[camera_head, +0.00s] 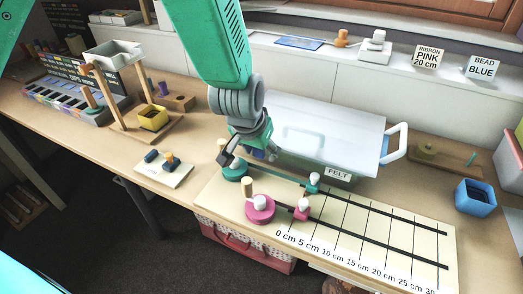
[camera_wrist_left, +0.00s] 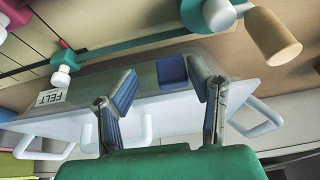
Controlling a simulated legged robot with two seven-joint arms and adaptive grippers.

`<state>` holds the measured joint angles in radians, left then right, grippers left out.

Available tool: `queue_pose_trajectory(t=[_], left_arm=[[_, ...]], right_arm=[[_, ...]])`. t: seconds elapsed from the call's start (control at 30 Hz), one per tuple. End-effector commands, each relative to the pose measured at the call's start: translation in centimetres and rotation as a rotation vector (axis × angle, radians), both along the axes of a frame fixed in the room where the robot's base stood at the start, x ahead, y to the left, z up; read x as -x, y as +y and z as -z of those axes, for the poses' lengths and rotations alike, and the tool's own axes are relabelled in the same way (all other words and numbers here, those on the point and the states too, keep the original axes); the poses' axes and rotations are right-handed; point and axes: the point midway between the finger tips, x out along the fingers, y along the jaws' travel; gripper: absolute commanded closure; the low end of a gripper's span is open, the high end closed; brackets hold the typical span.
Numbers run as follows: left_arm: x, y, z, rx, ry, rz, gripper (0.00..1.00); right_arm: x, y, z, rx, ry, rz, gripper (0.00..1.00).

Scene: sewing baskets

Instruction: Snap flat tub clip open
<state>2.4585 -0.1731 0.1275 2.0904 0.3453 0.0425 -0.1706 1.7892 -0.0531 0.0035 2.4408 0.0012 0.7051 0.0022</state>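The flat tub (camera_head: 325,120) has a pale lid and a FELT label (camera_head: 338,174) on its front. The label also shows in the left wrist view (camera_wrist_left: 50,98). A white loop handle (camera_head: 395,143) stands at its right end, beside a blue part. My left gripper (camera_head: 245,152) is at the tub's front left corner. In the left wrist view my left gripper (camera_wrist_left: 162,85) has its fingers spread apart. A blue clip (camera_wrist_left: 172,72) on the tub shows in the gap between the fingertips, with no clear contact. My right gripper is not in view.
In front lies a measuring board (camera_head: 380,240) with a teal spool (camera_head: 234,170) close to my left gripper and a pink spool (camera_head: 260,209). A blue cup (camera_head: 475,198) stands at right. A wooden stand (camera_head: 118,95) is at left. A white ledge runs behind the tub.

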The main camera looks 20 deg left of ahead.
Motion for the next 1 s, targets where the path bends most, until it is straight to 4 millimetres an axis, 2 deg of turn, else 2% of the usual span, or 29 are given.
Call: queue_pose_trajectory(t=[0.07,0.1,0.17,0.2,0.23,0.53,1.0], left_arm=[[0.1,0.4,0.1,0.006,0.001,-0.004,0.53],[0.1,0.5,0.1,0.007,0.001,-0.005,0.60],[0.1,0.5,0.1,0.006,0.002,-0.005,0.81],[0.1,0.4,0.0,0.005,0.002,-0.005,0.96],[0.1,0.3,0.0,0.004,0.002,-0.005,1.00],[0.1,-0.5,0.0,-0.007,0.007,-0.003,1.00],[0.0,0.2,-0.1,0.002,0.001,-0.005,1.00]], right_arm=[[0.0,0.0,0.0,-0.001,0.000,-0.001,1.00],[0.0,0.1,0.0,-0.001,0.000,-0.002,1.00],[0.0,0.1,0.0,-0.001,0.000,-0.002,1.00],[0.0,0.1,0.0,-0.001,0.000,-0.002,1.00],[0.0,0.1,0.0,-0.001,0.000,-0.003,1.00],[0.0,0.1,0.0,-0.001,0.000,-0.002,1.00],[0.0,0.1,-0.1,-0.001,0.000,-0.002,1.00]])
